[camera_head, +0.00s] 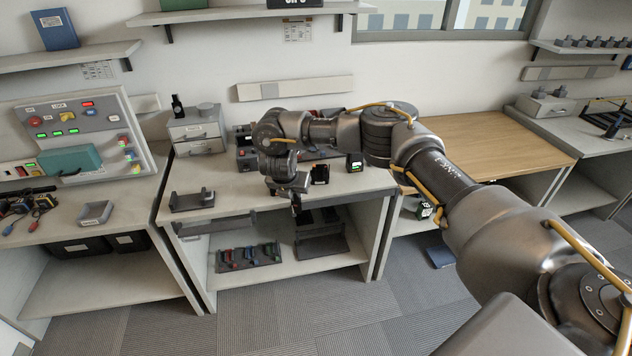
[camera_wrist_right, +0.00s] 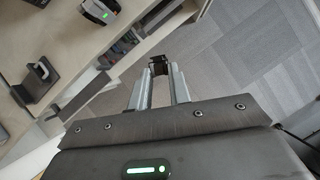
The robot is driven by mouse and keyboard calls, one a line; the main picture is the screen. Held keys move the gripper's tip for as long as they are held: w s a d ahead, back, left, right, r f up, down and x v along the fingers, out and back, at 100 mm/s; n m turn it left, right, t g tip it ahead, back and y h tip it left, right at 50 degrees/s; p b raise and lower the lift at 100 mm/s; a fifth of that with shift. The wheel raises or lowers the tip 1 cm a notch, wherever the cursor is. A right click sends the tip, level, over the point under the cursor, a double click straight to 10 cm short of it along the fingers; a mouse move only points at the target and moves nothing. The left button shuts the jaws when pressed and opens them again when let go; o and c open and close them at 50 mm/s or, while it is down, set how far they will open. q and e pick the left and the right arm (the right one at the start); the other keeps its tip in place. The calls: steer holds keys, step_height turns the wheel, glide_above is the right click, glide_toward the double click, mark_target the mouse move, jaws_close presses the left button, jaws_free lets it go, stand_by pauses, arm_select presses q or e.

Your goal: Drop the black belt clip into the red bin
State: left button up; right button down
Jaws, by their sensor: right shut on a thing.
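My right gripper (camera_head: 296,200) reaches over the front edge of the middle bench. In the right wrist view, its two fingers (camera_wrist_right: 160,76) are shut on a small black belt clip (camera_wrist_right: 158,63), held at the fingertips. Grey carpet lies behind the clip in that view. In the head view the clip is too small and dark to tell from the fingertips. I cannot make out a red bin in either view. My left gripper is not in view.
The middle bench (camera_head: 228,190) carries a dark cradle (camera_head: 192,200), small radios and a grey drawer unit (camera_head: 195,131). Its lower shelf holds a rack of red and blue pieces (camera_head: 248,257). A wooden-topped table (camera_head: 490,140) stands right. Carpet (camera_head: 300,315) in front is clear.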

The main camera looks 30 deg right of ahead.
steer(key=s+a+r+m+g+h+b, duration=0.15)
steer(key=s+a+m+g, duration=0.35)
steer(key=s+a+m, duration=0.5)
steer(key=s+d+r+m+g+y+b, duration=0.1)
steer(key=s+m+g+y, duration=0.4)
steer(key=s+m, duration=1.2)
steer(key=shift+s+r+y, duration=0.3)
steer(key=shift+r+y, duration=0.05)
steer(key=shift+r, duration=0.35)
